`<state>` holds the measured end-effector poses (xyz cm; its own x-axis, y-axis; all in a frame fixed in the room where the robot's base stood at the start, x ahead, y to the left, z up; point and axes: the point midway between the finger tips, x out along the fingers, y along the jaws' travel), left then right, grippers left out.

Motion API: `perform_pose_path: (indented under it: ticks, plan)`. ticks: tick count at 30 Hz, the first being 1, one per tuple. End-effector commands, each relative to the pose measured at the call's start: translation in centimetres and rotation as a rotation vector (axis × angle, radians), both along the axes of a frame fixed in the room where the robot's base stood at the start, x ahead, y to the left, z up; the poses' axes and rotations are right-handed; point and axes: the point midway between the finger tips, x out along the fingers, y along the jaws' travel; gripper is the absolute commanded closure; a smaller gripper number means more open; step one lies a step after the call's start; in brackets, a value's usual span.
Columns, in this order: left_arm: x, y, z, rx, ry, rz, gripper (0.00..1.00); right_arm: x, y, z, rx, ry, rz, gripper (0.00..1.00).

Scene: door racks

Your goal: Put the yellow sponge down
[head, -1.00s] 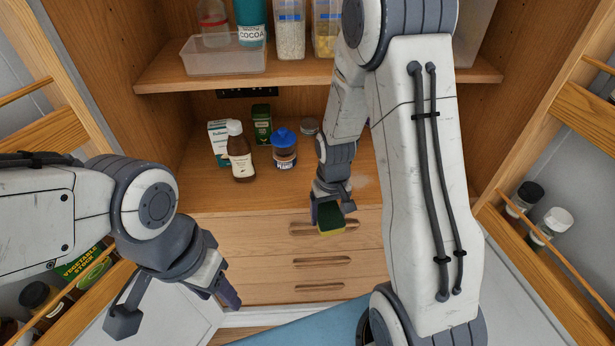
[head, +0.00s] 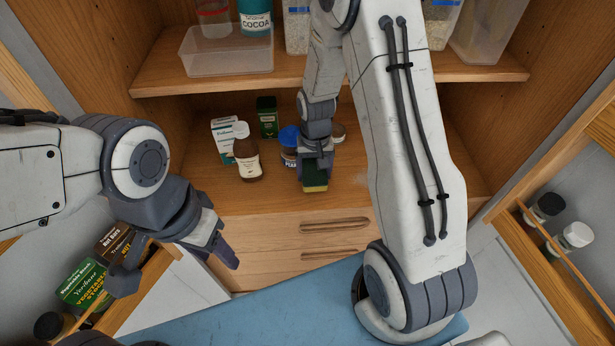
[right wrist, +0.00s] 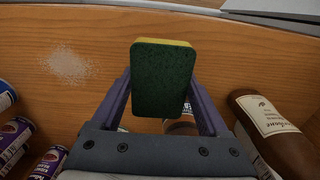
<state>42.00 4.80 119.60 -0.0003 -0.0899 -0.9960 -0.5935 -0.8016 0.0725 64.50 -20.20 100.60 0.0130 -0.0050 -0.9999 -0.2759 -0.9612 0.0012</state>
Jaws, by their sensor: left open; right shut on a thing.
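The yellow sponge (head: 315,187) has a dark green scouring side. My right gripper (head: 314,172) is shut on it over the front part of the cupboard's lower shelf (head: 260,199). In the right wrist view the sponge (right wrist: 162,78) sits between the two fingers, green side to the camera with a yellow edge at the top. Whether it touches the shelf I cannot tell. My left gripper (head: 178,268) is open and empty at the lower left, in front of the cupboard.
A brown bottle (head: 246,158), a blue-lidded jar (head: 289,146), and white (head: 225,138) and green boxes stand by the right gripper. A pale powdery patch (right wrist: 68,65) lies on the wood. Door racks with jars (head: 567,238) flank the cupboard. Drawers (head: 270,240) are below.

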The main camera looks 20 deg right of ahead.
Motion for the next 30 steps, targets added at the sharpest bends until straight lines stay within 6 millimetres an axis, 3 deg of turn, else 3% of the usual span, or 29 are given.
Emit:
perform_pose_path:
  ticks: [4, 15, 30]
  plan:
    - [0.0, 0.0, 0.6, 0.000, 0.000, -0.001, 0.50, 0.8, 1.2, -0.8, 0.000, 0.001, 0.002, 1.00]
    - [0.0, 0.0, 2.2, 0.000, 0.000, -0.004, 0.50, 0.9, 1.4, -4.6, 0.000, 0.002, 0.003, 1.00]
    - [0.0, 0.0, 1.5, 0.000, 0.000, -0.003, 0.50, 0.9, 1.4, -5.6, 0.000, -0.001, 0.003, 1.00]
